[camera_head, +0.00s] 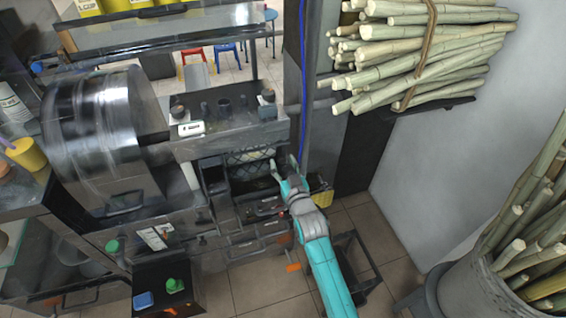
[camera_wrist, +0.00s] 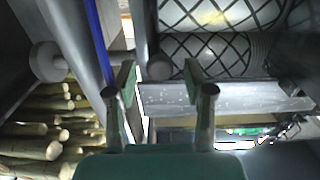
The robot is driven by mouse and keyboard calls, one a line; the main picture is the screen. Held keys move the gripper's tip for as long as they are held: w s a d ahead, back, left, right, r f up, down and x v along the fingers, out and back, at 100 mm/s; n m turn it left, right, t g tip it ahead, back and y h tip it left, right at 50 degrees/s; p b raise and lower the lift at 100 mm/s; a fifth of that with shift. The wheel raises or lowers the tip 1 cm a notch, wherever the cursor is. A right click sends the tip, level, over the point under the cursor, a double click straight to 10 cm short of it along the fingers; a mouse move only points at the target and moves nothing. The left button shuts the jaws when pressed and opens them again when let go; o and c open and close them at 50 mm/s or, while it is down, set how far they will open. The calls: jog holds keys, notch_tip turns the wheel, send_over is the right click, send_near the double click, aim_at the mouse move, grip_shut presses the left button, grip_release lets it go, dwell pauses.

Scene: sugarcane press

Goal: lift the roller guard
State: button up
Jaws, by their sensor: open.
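My gripper (camera_head: 284,167) is open at the front right of the press, beside the crosshatched rollers (camera_head: 250,155). In the wrist view the two fingers of my gripper (camera_wrist: 158,80) are spread apart with nothing held between them. A rounded grey knob (camera_wrist: 160,67) shows between and beyond the fingertips; I cannot tell whether they touch it. The rollers (camera_wrist: 215,50) show large at the upper right, with a pale metal plate (camera_wrist: 220,97) along their edge. I cannot clearly make out which part is the roller guard.
A blue cable (camera_head: 302,90) hangs down a post right beside my gripper. A bundle of sugarcane (camera_head: 430,45) sits on a wall rack at upper right, and more cane stands in a bin (camera_head: 470,290). A big metal drum (camera_head: 100,130) stands left. Tiled floor (camera_head: 395,245) is partly clear.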

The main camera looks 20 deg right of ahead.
jog(key=shift+w, duration=0.4)
grip_shut()
